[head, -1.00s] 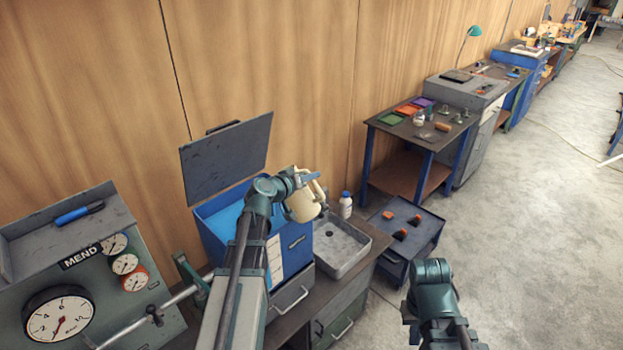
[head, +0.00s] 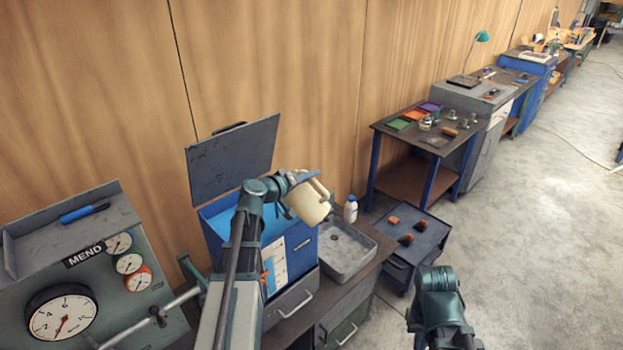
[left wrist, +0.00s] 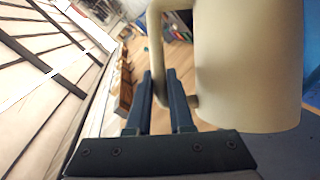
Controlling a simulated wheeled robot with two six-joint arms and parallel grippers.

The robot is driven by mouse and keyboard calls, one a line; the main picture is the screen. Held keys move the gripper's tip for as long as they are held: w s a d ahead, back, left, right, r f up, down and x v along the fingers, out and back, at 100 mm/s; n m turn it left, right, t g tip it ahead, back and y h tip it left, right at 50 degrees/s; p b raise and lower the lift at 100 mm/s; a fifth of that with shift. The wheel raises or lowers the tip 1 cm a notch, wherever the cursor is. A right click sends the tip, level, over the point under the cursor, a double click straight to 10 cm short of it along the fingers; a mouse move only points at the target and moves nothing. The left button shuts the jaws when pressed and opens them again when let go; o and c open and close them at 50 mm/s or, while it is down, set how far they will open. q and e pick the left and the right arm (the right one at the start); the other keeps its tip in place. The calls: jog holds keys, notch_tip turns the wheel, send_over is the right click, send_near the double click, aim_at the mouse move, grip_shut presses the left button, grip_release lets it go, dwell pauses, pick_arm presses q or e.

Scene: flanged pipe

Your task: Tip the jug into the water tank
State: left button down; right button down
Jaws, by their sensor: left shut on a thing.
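The cream jug (head: 309,203) is held up beside the right front part of the blue water tank (head: 301,243) in the head view, and looks tilted. The tank's grey lid (head: 232,160) stands open and light blue shows inside. My left gripper (head: 306,178) is shut on the jug's handle. In the left wrist view the jug body (left wrist: 248,65) fills the right side, and my left gripper's fingers (left wrist: 160,88) close around the lower handle. The jug's mouth and contents are hidden. My right arm shows at the lower right, but its jaws do not.
A grey tray (head: 345,252) and a white bottle (head: 350,209) stand right of the tank. A gauge panel (head: 75,275) stands at left. A low cart (head: 425,240) with orange-and-black items and a side table (head: 405,130) are farther right. Open floor lies beyond.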

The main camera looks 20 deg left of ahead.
pick_arm(q)
jog(key=shift+a+f+n+b, duration=0.2)
jog(key=shift+a+n+b, duration=0.4)
jog(key=shift+a, duration=0.1)
pick_arm(e)
jog(key=shift+f, duration=0.65)
